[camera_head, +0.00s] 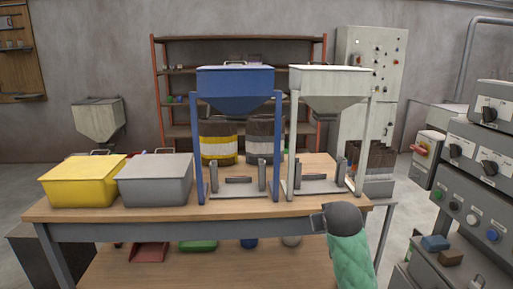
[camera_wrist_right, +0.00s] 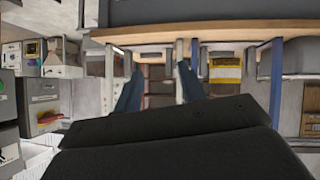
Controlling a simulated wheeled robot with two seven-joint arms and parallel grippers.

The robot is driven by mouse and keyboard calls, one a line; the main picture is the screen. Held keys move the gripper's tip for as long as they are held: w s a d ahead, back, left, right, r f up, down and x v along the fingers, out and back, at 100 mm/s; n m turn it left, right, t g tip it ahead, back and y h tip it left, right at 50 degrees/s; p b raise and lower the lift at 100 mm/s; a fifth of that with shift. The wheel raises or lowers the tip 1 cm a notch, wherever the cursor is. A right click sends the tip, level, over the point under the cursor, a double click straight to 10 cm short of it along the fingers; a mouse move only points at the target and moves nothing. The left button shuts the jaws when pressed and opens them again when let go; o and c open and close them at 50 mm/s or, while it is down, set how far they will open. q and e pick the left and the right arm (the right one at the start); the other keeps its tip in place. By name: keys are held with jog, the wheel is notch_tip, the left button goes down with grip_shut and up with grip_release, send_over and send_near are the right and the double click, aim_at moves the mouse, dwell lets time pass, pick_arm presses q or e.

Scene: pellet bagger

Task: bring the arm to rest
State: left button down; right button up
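My right arm comes in at the bottom right of the head view, with a green sleeve and a dark rounded wrist. It is in front of the table's right front edge. My right gripper is mostly hidden behind the wrist there. In the right wrist view, the two blue fingers of my right gripper (camera_wrist_right: 158,72) stand apart with nothing seen between them. My left arm and gripper are not in view.
The table (camera_head: 120,219) carries a yellow bin (camera_head: 82,187), a grey bin (camera_head: 155,187), a blue hopper stand (camera_head: 236,90) and a white hopper stand (camera_head: 328,88). A control console (camera_head: 470,180) stands at the right. Open floor lies between table and console.

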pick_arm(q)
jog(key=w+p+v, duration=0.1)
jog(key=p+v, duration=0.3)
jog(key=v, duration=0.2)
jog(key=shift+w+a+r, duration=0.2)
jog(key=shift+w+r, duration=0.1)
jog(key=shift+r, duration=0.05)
pick_arm(e)
jog(key=s+a+f+g+y, duration=0.1)
jog(key=s+a+f+g, duration=0.1)
jog(key=s+f, duration=0.8)
jog(key=s+a+f+g+y, duration=0.1)
jog(key=s+f+g, duration=0.3)
jog(key=s+f, duration=0.6)
jog(key=s+a+f+g, duration=0.2)
jog(key=s+f, duration=0.8)
jog(key=s, duration=1.5)
jog(key=shift+s+a+f+n+g+y, duration=0.2)
jog(key=shift+a+n+g+y, duration=0.2)
jog(key=shift+a, duration=0.55)
